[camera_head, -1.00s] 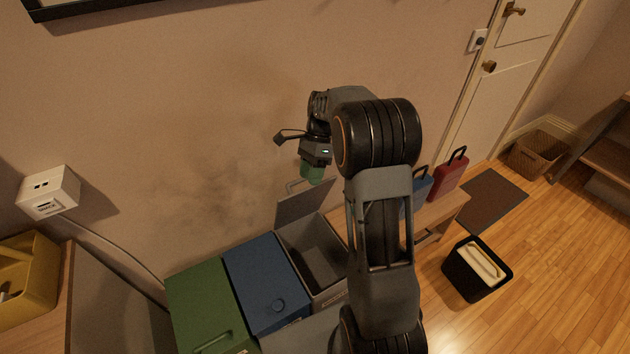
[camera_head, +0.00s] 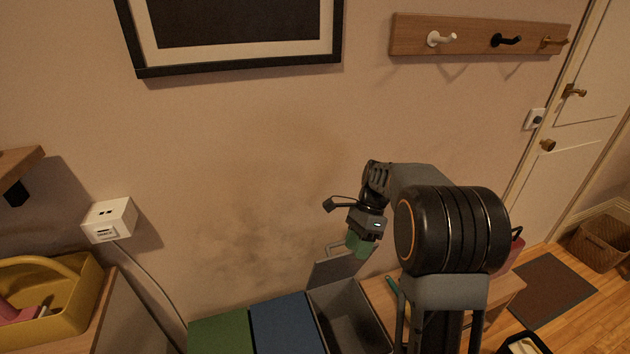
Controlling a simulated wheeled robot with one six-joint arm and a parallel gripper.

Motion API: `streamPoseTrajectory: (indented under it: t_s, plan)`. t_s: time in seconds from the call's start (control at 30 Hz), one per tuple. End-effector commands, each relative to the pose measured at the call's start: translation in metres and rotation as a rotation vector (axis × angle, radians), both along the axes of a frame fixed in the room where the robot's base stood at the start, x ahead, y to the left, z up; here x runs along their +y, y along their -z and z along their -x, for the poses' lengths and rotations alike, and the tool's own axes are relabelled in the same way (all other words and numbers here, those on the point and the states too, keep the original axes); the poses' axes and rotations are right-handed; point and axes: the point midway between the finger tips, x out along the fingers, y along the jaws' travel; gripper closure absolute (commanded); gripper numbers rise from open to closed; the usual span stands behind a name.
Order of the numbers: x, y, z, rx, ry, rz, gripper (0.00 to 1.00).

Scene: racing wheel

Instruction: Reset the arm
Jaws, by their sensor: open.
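My arm rises from the bottom right of the head view and bends over toward the wall. My gripper (camera_head: 361,243) points down, with green fingers, above the raised lid (camera_head: 335,268) of the open grey bin (camera_head: 352,318). It appears empty, and I see nothing held between the fingers. The gap between the fingers is hard to make out from this angle.
A blue lid (camera_head: 283,322) and a green lid (camera_head: 218,335) lie shut left of the grey bin. A wooden bench (camera_head: 505,293) is partly behind my arm. A hook rail (camera_head: 470,38) and framed picture (camera_head: 240,65) hang above. A yellow basket (camera_head: 75,310) stands left.

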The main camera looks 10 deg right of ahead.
Motion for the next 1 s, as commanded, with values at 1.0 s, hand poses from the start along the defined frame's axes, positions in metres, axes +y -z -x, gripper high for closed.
streamPoseTrajectory:
  t_s: [1.0]
  plan:
    - [0.042,-0.029,0.123,-0.751,-1.468,0.211,0.58]
